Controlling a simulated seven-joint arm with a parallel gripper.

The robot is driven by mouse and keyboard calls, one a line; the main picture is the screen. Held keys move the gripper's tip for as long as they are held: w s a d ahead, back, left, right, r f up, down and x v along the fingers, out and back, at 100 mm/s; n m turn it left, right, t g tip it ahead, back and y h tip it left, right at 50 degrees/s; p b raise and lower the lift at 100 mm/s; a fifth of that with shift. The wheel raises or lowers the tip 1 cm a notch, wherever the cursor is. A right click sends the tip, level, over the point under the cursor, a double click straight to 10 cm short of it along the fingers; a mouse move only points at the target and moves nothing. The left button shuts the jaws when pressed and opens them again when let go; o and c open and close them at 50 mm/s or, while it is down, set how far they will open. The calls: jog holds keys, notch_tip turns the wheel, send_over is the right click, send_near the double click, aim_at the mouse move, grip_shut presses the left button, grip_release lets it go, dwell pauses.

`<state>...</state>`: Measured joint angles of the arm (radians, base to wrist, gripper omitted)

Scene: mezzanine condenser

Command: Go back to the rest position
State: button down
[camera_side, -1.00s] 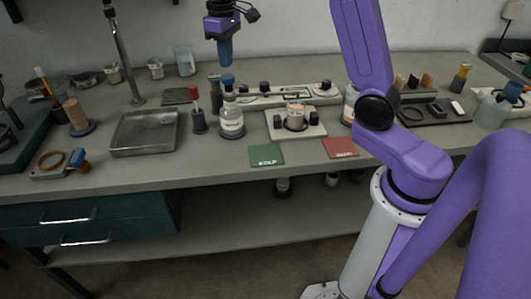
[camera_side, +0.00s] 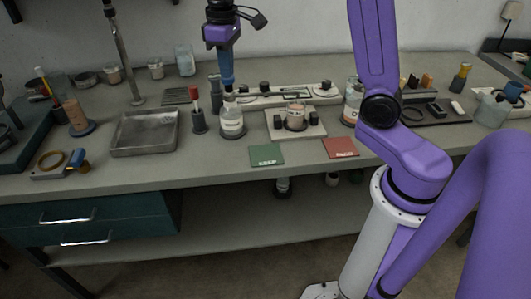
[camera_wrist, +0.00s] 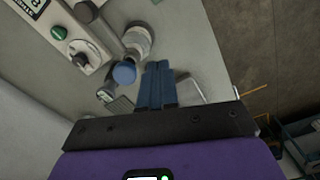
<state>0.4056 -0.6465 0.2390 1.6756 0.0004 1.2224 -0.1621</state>
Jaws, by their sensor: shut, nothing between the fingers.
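My gripper (camera_side: 228,78) hangs fingers down over the back part of the bench in the side view. Its blue fingers are together and hold nothing. They also show in the wrist view (camera_wrist: 157,85). A clear bottle with a white label (camera_side: 232,124) lines up just below the fingertips in the side view, and its top is partly hidden there. In the wrist view a round blue cap (camera_wrist: 124,73) shows just left of the fingers, apart from them in the picture. I cannot tell the exact height gap.
A metal tray (camera_side: 146,148) lies left of the bottle, and a red-topped holder (camera_side: 199,122) stands between them. A heater-like unit (camera_side: 296,126) sits to the right. Green (camera_side: 266,155) and red (camera_side: 340,148) mats lie at the front. A stand rod (camera_side: 122,50) rises at the left.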

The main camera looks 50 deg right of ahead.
jog(key=s+a+f+n, duration=0.1)
jog(key=s+a+n, duration=0.15)
jog(key=s, duration=0.55)
jog(key=s+a+f+n, duration=0.1)
jog(key=s+a+n, duration=0.15)
jog(key=s, duration=0.55)
jog(key=s+d+f+n, duration=0.1)
jog(key=s+f, duration=0.1)
jog(key=s, duration=0.5)
jog(key=s+d+f+n, duration=0.2)
jog(key=s, duration=0.5)
jog(key=shift+s, duration=0.35)
